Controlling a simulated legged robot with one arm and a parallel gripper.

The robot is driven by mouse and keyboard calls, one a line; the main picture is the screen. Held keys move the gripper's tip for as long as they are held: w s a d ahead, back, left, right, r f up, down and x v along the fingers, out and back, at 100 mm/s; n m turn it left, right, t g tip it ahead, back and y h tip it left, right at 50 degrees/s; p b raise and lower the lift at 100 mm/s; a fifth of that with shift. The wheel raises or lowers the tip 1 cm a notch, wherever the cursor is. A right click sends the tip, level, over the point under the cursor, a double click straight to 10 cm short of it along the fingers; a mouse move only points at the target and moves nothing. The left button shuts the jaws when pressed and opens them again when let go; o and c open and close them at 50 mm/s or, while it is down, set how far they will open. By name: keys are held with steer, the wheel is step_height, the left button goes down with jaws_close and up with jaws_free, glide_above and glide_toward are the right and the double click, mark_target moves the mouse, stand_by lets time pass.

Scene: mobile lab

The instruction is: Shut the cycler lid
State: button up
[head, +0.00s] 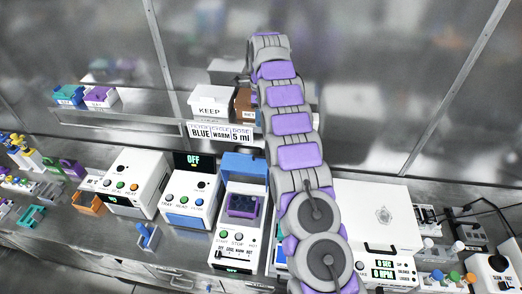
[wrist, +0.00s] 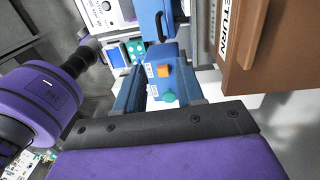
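The cycler (head: 236,238) is a white box on the bench with a blue lid (head: 244,165) standing raised at its back. A dark purple block (head: 243,206) sits in its open top, and a slider and buttons are on its front. My arm reaches up just right of the cycler, and its far end is above the shelf; my gripper is not clear there. In the wrist view my gripper (wrist: 158,88) shows blue parts beyond a dark bolted bar, around a blue piece with an orange square and a teal knob.
A brown box (wrist: 265,50) marked RETURN is close on the right in the wrist view. A white KEEP box (head: 210,104) stands on the shelf above a sign reading BLUE, WARM, 5. White machines (head: 189,205) stand left of the cycler, and a large white one (head: 375,215) stands right.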

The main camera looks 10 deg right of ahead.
steer(key=shift+s+a+f+b, duration=0.15)
steer(key=shift+f+b, duration=1.15)
steer(key=shift+f, duration=1.55)
steer(key=shift+s+f+b, duration=0.2)
steer(key=shift+f+b, duration=1.1)
steer(key=shift+f, duration=1.5)
steer(key=shift+s+a+f+b, duration=0.15)
steer(key=shift+f+b, duration=1.15)
steer(key=shift+f, duration=1.55)
steer(key=shift+d, duration=0.1)
jaws_close()
